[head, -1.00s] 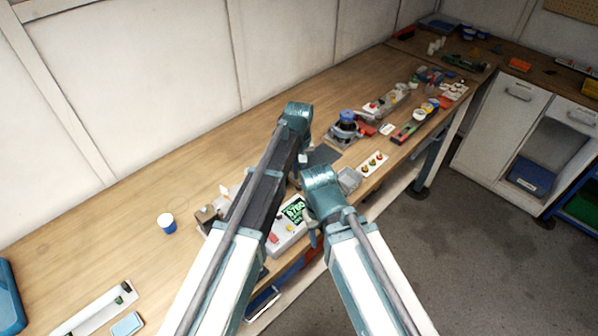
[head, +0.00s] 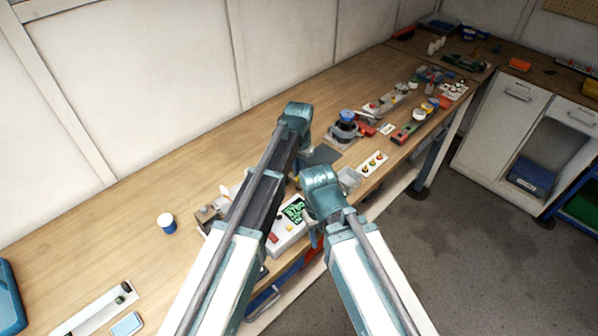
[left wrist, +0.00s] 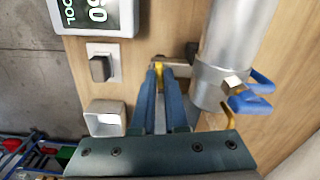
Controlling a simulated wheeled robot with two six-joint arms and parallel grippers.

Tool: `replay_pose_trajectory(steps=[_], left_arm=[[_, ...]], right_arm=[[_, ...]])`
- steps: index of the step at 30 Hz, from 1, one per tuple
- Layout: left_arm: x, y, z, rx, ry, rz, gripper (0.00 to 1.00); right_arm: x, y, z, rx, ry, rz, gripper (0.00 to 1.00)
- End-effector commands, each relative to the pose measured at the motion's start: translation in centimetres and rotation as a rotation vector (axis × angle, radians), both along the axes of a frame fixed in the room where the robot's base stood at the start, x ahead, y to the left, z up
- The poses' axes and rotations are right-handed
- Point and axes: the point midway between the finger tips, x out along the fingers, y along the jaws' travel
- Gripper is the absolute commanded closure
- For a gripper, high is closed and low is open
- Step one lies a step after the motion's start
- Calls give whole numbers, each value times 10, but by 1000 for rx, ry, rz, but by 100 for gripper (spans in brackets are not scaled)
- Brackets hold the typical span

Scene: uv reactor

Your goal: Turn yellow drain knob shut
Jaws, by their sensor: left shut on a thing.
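In the left wrist view, the yellow drain knob (left wrist: 158,61) shows as a small yellow piece at the tips of my left gripper (left wrist: 161,72). The two blue fingers are shut on it, and they hide most of it. It sits beside a large silver cylinder (left wrist: 228,40) with a metal fitting between them. In the head view, my left gripper is mostly hidden by its own arm, above the bench near the display unit.
A display unit (left wrist: 122,14), a black switch (left wrist: 100,68) and a square metal bracket (left wrist: 104,118) lie left of my fingers. Blue levers (left wrist: 256,92) stick out right of the cylinder. Along the wooden bench (head: 100,225) stand a blue-and-white cup (head: 167,223) and other equipment.

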Motion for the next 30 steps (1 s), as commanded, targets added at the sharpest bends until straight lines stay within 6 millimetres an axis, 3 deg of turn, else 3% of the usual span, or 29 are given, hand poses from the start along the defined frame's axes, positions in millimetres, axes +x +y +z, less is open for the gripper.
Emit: replay_pose_trajectory(steps=[12, 28, 30], left_arm=[[0, 0, 0, 0, 0, -164, 100], [0, 0, 0, 0, 0, -185, 100], [0, 0, 0, 0, 0, -185, 80]], right_arm=[[0, 0, 0, 0, 0, 0, 50], [0, 0, 0, 0, 0, 0, 50], [0, 0, 0, 0, 0, 0, 50]])
